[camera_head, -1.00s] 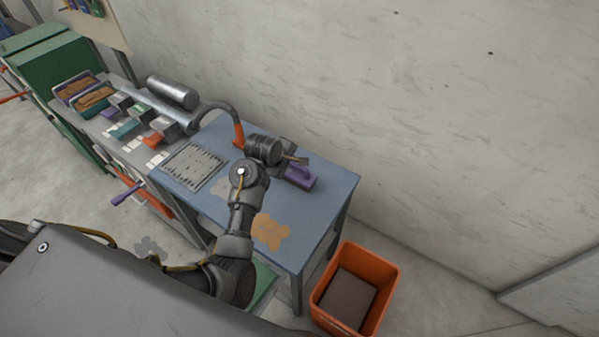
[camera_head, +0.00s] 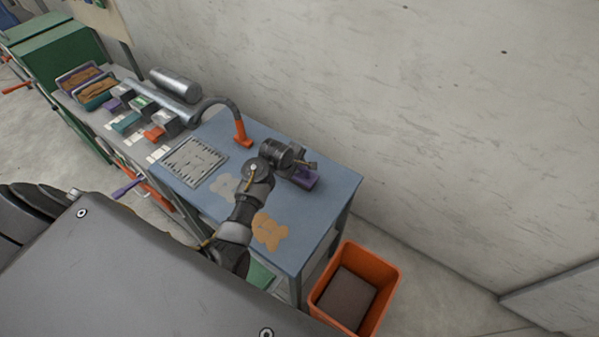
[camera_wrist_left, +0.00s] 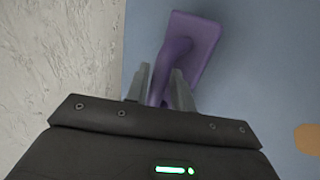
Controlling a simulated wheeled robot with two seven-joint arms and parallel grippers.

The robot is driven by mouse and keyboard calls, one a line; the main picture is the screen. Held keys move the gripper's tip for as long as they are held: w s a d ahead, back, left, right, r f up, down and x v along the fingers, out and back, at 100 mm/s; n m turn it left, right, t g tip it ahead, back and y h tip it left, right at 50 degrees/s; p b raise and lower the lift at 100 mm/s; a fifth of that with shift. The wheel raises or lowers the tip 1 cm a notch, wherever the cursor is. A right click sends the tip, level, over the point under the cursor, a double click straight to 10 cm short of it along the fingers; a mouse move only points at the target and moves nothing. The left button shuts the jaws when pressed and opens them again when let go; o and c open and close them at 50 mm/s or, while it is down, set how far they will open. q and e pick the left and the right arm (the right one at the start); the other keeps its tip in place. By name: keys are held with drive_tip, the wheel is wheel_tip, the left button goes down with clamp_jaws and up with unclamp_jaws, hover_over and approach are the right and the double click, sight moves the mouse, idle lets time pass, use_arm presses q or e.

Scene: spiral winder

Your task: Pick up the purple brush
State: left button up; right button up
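The purple brush (camera_head: 305,179) lies near the back right edge of the blue-grey table (camera_head: 330,200). In the left wrist view the brush (camera_wrist_left: 200,38) shows its flat head ahead of the fingers, with its handle running back between them. My left gripper (camera_head: 306,164) is at the brush and partly covers it in the head view. In the left wrist view the two fingers of my left gripper (camera_wrist_left: 161,78) are close on either side of the handle. I cannot tell whether they grip it. My right gripper is not in view.
A slotted light plate (camera_head: 195,162) and a grey curved pipe with an orange base (camera_head: 242,136) share the table. An orange bin (camera_head: 378,260) stands on the floor at the right. The wall (camera_head: 450,120) is close behind the table.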

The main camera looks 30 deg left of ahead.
use_arm(q)
drive_tip(key=shift+s+r, duration=0.1)
drive_tip(key=c, duration=0.3)
drive_tip(key=shift+d, duration=0.1)
clamp_jaws()
drive_tip(key=shift+r, duration=0.3)
wheel_tip(320, 180, up, 9)
drive_tip(key=shift+f+b, duration=0.2)
drive_tip(key=shift+b, duration=0.9)
drive_tip(key=shift+r, duration=0.35)
